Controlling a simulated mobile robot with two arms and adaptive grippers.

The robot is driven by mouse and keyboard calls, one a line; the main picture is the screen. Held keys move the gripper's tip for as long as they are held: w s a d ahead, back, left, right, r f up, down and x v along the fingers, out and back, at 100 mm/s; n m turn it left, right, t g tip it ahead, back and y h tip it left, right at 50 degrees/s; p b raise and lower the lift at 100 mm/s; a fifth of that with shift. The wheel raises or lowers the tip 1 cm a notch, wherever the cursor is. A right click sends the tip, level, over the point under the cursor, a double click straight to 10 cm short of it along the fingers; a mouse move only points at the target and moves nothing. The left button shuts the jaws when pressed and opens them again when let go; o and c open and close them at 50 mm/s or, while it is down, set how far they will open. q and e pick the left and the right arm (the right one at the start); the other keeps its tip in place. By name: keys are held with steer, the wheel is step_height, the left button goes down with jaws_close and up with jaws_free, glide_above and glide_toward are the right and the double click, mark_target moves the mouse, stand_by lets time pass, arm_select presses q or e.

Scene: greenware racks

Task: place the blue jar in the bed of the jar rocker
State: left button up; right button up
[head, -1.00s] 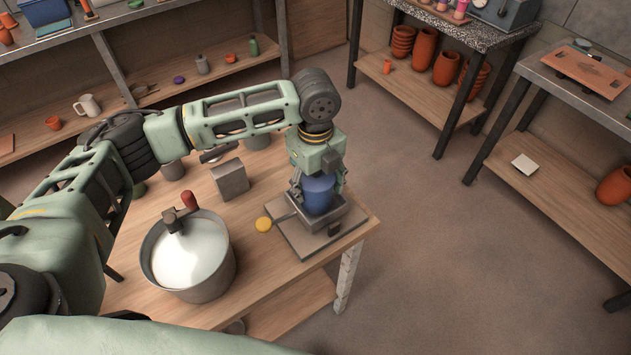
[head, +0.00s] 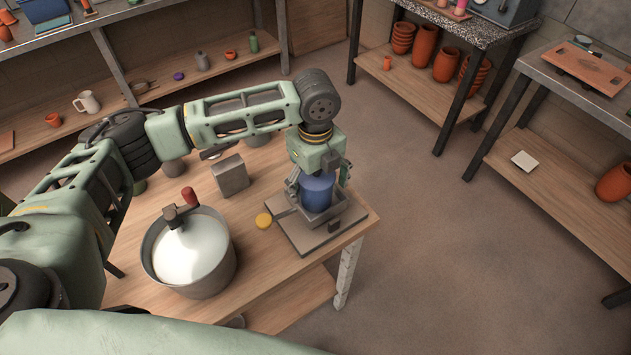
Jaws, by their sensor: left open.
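The blue jar (head: 317,194) stands upright in the grey bed of the jar rocker (head: 300,236), at the right corner of the wooden table. My left gripper (head: 319,184) is directly above and around the jar's upper part. Its fingers are open, one on each side of the jar. The jar's top is hidden under the gripper, and its bottom is hidden by the bed's front wall. My right gripper is not in view.
A steel pot (head: 190,262) with white contents and a red-handled lever stands left of the rocker. A grey block (head: 231,176) stands behind it. The floor to the right is clear.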

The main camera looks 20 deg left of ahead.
arm_select(q)
step_height(320, 180, up, 11)
steer(key=b, duration=0.2)
steer(key=shift+b, duration=0.3)
steer(key=shift+r, duration=0.65)
steer(key=shift+f, duration=0.1)
